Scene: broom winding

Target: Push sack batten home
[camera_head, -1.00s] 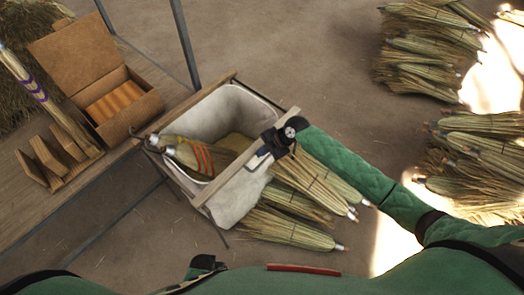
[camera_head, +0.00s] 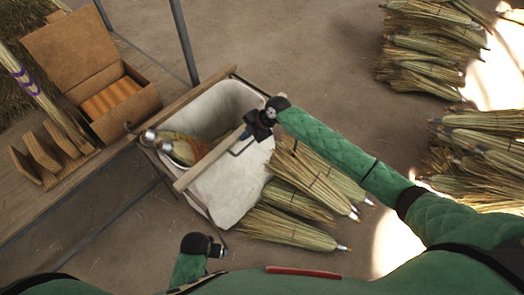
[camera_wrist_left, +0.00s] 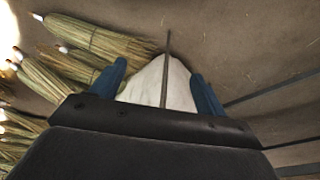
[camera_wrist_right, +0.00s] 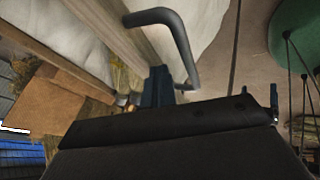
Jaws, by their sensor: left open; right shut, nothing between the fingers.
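The white sack (camera_head: 238,188) hangs in its frame on the floor side of the bench. Its near wooden batten (camera_head: 205,165) lies slantwise across the mouth; the batten also shows in the right wrist view (camera_wrist_right: 118,42). My right gripper (camera_head: 250,132) is shut and empty at the batten's right end, seemingly against it; exact contact is unclear. A bent grey rod (camera_wrist_right: 172,20) stands by its fingers (camera_wrist_right: 165,85). My left gripper (camera_head: 222,250) is open and empty, low and apart from the sack. Its blue fingers (camera_wrist_left: 160,80) frame the sack's white side and a dark rod from afar.
Brooms with orange bands (camera_head: 185,149) lie in the sack. Several loose brooms (camera_head: 300,232) lie right of it, with piles (camera_head: 430,45) farther right. A far rail (camera_head: 222,80), an open cardboard box (camera_head: 122,100) and wooden slots (camera_head: 42,153) are at left.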

